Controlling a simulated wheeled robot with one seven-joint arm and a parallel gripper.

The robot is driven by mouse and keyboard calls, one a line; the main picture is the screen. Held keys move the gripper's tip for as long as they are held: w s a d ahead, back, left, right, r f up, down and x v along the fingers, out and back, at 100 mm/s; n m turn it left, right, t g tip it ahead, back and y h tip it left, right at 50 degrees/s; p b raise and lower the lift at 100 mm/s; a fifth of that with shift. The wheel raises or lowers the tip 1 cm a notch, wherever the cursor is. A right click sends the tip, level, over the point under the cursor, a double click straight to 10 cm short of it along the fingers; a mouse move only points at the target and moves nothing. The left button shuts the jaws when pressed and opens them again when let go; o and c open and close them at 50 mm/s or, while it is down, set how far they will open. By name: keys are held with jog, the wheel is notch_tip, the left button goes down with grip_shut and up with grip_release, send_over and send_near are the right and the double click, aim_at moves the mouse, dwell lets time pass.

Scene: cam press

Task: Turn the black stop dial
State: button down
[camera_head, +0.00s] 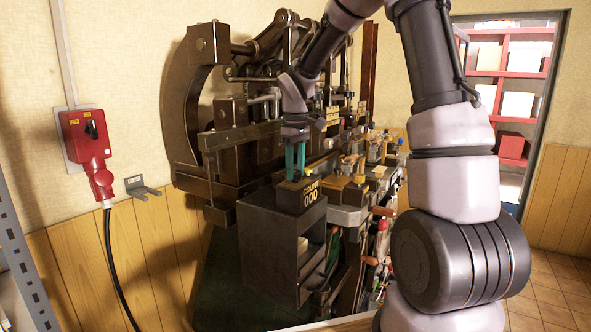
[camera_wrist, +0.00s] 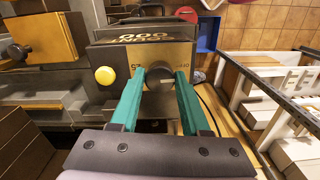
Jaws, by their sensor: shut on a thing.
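The black stop dial (camera_wrist: 158,78) sits on a tan marked plate (camera_wrist: 128,57) below a dark counter box in the wrist view. The two teal fingers of my gripper (camera_wrist: 159,80) are closed on the dial, one on each side. In the head view my gripper (camera_head: 296,162) points down at the counter box (camera_head: 312,195), which is marked COUNT 000. The dial cannot be made out there. Its pointer direction cannot be read in the wrist view.
A yellow knob (camera_wrist: 105,75) is close left of the fingers in the wrist view. The large dark press (camera_head: 230,120) stands behind my gripper. A red switch box (camera_head: 86,140) hangs on the left wall. A cluttered bench (camera_head: 350,190) lies to the right.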

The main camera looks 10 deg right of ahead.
aim_at(296, 171)
jog(key=m, duration=0.6)
dwell(0.6)
jog(key=shift+c, duration=2)
grip_release()
jog(key=shift+r, duration=0.15)
notch_tip(296, 171, up, 11)
jog(key=shift+f, duration=0.2)
